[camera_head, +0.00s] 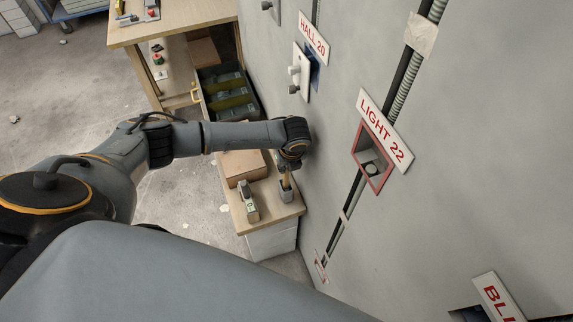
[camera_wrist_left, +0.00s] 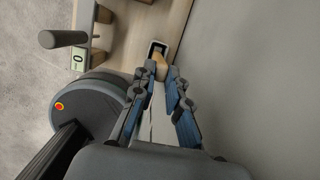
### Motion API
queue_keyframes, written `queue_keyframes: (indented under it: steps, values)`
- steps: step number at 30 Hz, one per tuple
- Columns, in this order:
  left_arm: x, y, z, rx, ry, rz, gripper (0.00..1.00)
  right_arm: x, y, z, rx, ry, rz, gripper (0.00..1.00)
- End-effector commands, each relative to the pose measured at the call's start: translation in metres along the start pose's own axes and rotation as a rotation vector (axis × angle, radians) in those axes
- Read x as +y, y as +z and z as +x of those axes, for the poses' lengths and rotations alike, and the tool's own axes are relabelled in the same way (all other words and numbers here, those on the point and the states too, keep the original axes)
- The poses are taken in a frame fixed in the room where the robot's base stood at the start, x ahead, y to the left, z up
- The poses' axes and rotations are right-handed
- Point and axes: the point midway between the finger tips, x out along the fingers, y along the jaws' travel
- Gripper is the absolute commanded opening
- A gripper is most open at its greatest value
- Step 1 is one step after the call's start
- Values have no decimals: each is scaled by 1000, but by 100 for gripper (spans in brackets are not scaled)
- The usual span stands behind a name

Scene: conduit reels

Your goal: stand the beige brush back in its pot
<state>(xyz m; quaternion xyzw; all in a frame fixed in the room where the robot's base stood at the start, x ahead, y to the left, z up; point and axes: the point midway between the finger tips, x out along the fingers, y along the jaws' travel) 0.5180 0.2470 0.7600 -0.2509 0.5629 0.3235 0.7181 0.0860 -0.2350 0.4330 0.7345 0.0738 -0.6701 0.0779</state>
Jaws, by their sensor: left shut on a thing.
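My left gripper (camera_head: 289,167) is above the right end of the small bench, close to the wall, and points down. It is shut on the beige brush (camera_head: 286,182), which hangs below the fingers. The brush (camera_wrist_left: 159,67) also shows between the fingertips (camera_wrist_left: 160,78) in the left wrist view. The small grey pot (camera_head: 286,195) stands on the bench right under the brush. In the wrist view the brush's lower end overlaps the mouth of the pot (camera_wrist_left: 156,47). I cannot tell how deep it is inside. My right gripper is in neither view.
A grey-green tool with a "0" label (camera_head: 248,203) stands on the bench (camera_head: 266,217) left of the pot. A cardboard box (camera_head: 243,167) lies behind it. The wall with the LIGHT 22 box (camera_head: 373,160) is close on the right.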

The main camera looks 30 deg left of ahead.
Motion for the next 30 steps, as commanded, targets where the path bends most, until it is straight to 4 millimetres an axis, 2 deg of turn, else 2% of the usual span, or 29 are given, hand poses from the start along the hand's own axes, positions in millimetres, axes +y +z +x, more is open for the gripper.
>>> queue_keyframes:
  steps: [8,9,12,23,26,30]
  values:
    - [0,0,0,0,0,0,0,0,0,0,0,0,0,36]
    - [0,0,0,0,0,0,20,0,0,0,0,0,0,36]
    - [0,0,0,0,0,0,40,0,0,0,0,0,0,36]
    - [0,0,-4,0,-1,0,40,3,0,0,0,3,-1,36]
    - [-1,0,-15,0,-4,0,40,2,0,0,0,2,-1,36]
    - [-1,1,-42,-1,-5,1,40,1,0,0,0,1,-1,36]
